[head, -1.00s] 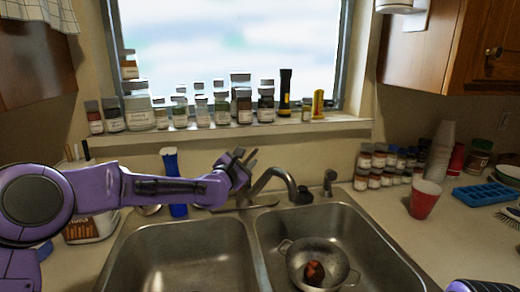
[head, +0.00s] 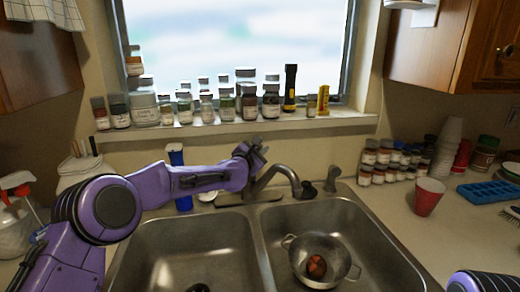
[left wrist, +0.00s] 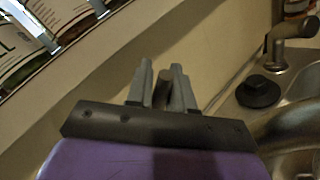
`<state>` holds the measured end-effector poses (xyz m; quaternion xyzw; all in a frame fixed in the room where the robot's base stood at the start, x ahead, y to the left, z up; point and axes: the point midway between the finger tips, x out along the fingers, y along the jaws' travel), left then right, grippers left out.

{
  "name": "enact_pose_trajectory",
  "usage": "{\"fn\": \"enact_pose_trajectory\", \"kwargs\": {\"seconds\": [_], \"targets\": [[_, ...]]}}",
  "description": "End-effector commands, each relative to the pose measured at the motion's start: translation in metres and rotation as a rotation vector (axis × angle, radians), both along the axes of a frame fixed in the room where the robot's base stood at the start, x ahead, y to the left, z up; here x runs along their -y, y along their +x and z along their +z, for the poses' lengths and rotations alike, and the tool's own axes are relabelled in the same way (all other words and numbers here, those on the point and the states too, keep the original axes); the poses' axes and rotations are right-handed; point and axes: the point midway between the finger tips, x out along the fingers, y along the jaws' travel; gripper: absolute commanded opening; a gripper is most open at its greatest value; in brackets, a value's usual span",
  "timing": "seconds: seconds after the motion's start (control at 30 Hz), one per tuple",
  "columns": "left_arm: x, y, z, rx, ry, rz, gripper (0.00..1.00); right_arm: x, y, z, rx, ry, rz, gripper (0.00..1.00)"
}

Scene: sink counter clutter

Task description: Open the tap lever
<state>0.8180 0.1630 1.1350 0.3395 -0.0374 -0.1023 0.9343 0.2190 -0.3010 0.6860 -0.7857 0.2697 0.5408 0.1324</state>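The metal tap (head: 277,172) stands behind the double sink, its spout arching right over the right basin. My left gripper (head: 257,146) is beside and above the left end of the tap body, pointing right and up. In the left wrist view its two grey fingers (left wrist: 162,85) stand a small distance apart. A narrow brownish piece (left wrist: 162,90), which looks like the tap lever, shows between them; I cannot tell whether they touch it. The lever is mostly hidden by the gripper in the head view. My right gripper is out of view.
Jars (head: 225,106) line the windowsill (head: 330,122) close behind the gripper. A side sprayer (head: 332,179) stands right of the tap. A blue bottle (head: 183,203) stands behind my left forearm. A colander (head: 318,262) sits in the right basin.

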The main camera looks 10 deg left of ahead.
Motion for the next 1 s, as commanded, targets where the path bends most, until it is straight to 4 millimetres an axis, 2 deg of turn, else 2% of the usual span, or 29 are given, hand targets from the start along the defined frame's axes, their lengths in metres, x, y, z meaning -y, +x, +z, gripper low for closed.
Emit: {"fn": "enact_pose_trajectory", "kwargs": {"seconds": [0.2,0.47,0.83,0.87,0.9,1.0], "targets": [[-0.01,0.005,0.006,-0.064,-0.125,0.004,0.0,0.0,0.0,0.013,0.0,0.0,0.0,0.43],[-0.027,0.011,0.01,-0.186,-0.357,0.002,0.0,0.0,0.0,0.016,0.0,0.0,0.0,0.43],[-0.028,0.012,0.01,-0.202,-0.388,0.0,0.0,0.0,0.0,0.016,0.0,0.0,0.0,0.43],[-0.028,0.012,0.01,-0.202,-0.389,-0.001,0.28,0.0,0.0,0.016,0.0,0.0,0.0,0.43],[-0.028,0.012,0.01,-0.202,-0.389,-0.001,0.41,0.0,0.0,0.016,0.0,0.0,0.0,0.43],[-0.028,0.012,0.01,-0.202,-0.388,-0.001,0.42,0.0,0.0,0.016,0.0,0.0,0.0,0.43]]}}
